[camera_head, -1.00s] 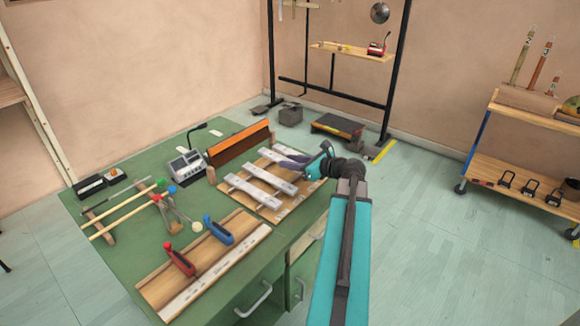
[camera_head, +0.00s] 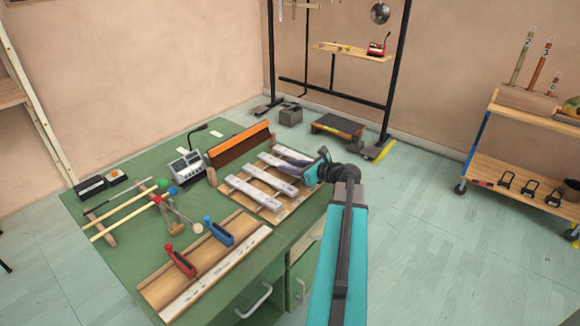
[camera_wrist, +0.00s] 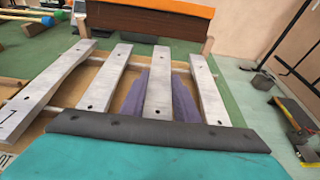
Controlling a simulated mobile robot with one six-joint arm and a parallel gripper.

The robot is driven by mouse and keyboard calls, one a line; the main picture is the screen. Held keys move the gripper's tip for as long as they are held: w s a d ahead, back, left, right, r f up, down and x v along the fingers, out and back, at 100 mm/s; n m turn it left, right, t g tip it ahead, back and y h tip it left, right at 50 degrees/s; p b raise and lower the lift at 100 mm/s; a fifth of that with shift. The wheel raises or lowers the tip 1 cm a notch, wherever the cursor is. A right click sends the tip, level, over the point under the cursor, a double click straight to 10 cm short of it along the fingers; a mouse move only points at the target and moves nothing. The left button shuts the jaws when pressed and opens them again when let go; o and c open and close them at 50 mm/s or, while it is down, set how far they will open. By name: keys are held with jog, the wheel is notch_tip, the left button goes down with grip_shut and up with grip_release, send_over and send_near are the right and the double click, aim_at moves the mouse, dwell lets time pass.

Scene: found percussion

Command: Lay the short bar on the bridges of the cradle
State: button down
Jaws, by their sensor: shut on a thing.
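In the head view the wooden cradle (camera_head: 291,204) lies on the green bench top, with pale metal bars across it. My gripper (camera_head: 292,165) reaches over its right side. In the wrist view the purple-grey fingers of my gripper (camera_wrist: 160,78) lie along both sides of a pale bar, the short bar (camera_wrist: 157,98), and are shut on it. It lines up between a neighbouring bar (camera_wrist: 107,77) on its left and another bar (camera_wrist: 208,92) on its right. A wider bar (camera_wrist: 38,92) lies further left. I cannot tell whether the held bar touches the bridges.
An orange-topped box (camera_head: 238,140) stands close behind the cradle. A grey device (camera_head: 187,165) with a bent stalk is left of it. Mallets and a board with a red clamp (camera_head: 180,260) and blue clamp (camera_head: 218,229) lie nearer.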

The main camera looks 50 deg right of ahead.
jog(key=shift+f, duration=0.15)
jog(key=shift+f, duration=0.2)
jog(key=c, duration=1.4)
grip_release()
jog(key=shift+o, duration=0.2)
jog(key=shift+f+b, duration=0.1)
jog(key=shift+b, duration=0.45)
jog(key=v, duration=1.3)
jog(key=shift+s, duration=0.2)
jog(key=shift+s+r, duration=0.2)
jog(key=shift+r, duration=0.05)
